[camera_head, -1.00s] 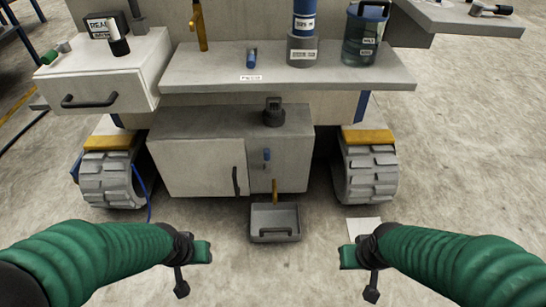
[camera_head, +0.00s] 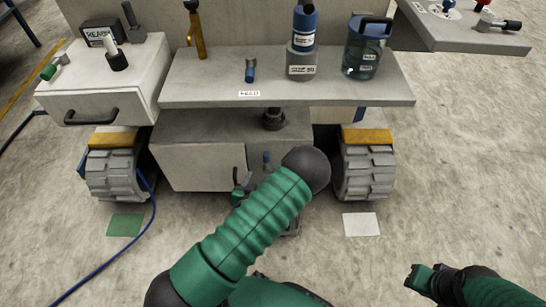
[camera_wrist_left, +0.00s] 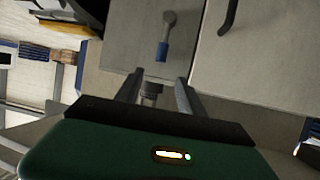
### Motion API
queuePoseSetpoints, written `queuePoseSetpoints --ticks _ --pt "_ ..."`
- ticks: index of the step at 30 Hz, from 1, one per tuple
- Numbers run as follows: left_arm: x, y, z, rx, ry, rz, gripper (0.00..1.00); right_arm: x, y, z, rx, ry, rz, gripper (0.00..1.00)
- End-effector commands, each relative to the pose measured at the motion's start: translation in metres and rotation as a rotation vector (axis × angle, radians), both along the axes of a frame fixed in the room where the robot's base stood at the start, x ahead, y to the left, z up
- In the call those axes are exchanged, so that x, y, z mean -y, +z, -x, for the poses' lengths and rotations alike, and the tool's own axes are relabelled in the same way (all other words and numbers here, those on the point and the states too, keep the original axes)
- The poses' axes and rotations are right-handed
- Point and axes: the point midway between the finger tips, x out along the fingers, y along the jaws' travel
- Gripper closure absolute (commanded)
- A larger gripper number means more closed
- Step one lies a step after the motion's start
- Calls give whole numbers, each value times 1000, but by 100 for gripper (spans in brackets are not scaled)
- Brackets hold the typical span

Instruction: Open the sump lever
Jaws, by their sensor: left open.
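A small lever with a blue handle (camera_head: 266,160) is on the grey front of the low cabinet, right of its door. In the left wrist view the lever (camera_wrist_left: 163,48) hangs from a round grey pivot, blue end toward my gripper. My left gripper (camera_head: 242,182) is in front of the cabinet, partly hidden by my green arm. In the left wrist view its two fingers (camera_wrist_left: 160,80) are apart, with the blue end just beyond the tips. No contact shows. My right gripper (camera_head: 424,280) is low at the right, away from the cabinet; its opening is unclear.
The cabinet door (camera_head: 200,167) is closed, and its dark handle (camera_wrist_left: 229,15) is near the lever. A shelf (camera_head: 340,92) overhangs the cabinet. Wheels (camera_head: 366,170) stand on both sides.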

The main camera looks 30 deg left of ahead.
Motion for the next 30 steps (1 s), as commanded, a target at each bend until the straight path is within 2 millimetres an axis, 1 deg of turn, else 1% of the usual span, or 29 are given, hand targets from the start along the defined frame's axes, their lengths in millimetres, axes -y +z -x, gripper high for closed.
queuePoseSetpoints --ticks 1,9,12,15,19,26,27,30 --pt "-4 -10 -12 5 0 -1 54 0 -11 0 0 0 0 75" --pt "-27 -38 -74 4 -1 -1 54 0 -40 0 0 0 0 75" --pt "-34 -47 -94 2 -1 -1 54 0 -49 0 0 0 0 75" --pt "-39 -52 -107 0 0 0 54 0 -55 0 0 0 0 75" --pt "-43 -54 -117 -1 0 -1 54 0 -58 0 0 0 0 75" --pt "-44 -53 -118 -2 1 -1 54 0 -57 0 0 0 0 75" --pt "-44 -53 -118 -2 1 0 55 0 -57 0 0 0 0 75" --pt "-44 -53 -118 -2 1 0 68 0 -57 0 0 0 0 75"
